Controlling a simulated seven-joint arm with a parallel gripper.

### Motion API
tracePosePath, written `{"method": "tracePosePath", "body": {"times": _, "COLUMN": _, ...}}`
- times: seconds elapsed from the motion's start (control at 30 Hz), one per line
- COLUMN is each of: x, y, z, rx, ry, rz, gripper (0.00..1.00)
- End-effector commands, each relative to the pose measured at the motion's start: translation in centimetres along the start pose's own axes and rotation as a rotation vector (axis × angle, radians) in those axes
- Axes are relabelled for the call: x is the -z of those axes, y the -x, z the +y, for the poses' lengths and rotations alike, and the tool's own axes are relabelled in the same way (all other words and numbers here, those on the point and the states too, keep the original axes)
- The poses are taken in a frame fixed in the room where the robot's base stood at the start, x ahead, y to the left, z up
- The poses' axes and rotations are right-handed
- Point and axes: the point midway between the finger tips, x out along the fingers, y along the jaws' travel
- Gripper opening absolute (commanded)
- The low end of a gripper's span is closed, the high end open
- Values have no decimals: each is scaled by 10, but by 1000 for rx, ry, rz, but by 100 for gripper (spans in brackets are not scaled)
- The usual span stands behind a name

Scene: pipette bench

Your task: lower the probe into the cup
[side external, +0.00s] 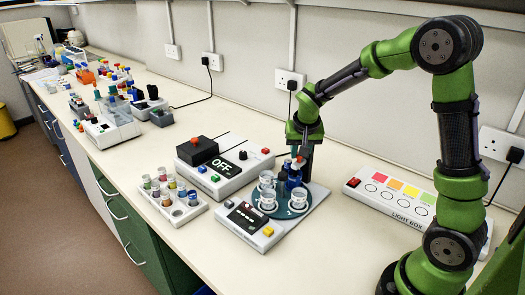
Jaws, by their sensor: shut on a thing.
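My gripper (297,147) points down above a small grey bench device (262,240) at the right of centre. It is shut on what looks like the probe (297,164), a small part with red and white on it; the fingers and the probe's lower end are hard to make out. Clear cups stand on the device's round teal plate: a front left cup (268,200), a front right cup (299,199) and a back left cup (266,179). Dark blue shapes stand among them, below my gripper. I cannot tell whether the probe's tip is inside a cup.
A box reading "OFF" (232,188) stands behind left, and a white rack of small vials (172,210) is at the left. A light box (388,202) lies to the right. A dark upright post (307,160) stands close behind the probe. Bare bench lies at front right.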

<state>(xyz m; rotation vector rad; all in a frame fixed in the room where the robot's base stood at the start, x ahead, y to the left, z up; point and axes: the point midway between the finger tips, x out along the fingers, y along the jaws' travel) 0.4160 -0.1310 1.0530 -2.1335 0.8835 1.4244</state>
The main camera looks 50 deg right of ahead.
Motion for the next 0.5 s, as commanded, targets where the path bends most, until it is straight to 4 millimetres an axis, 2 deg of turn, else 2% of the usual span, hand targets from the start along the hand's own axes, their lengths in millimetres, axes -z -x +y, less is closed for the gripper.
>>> {"method": "tracePosePath", "body": {"times": 0.27, "x": -3, "y": -5, "z": 0, "rx": -2, "ry": 2, "rz": -3, "gripper": 0}}
{"method": "tracePosePath", "body": {"times": 0.3, "x": -3, "y": -5, "z": 0, "rx": -2, "ry": 2, "rz": -4, "gripper": 29}}
{"method": "tracePosePath", "body": {"times": 0.47, "x": -2, "y": -5, "z": 0, "rx": -2, "ry": 2, "rz": -3, "gripper": 54}}
{"method": "tracePosePath", "body": {"times": 0.5, "x": -2, "y": -4, "z": 0, "rx": -2, "ry": 1, "rz": -3, "gripper": 54}}
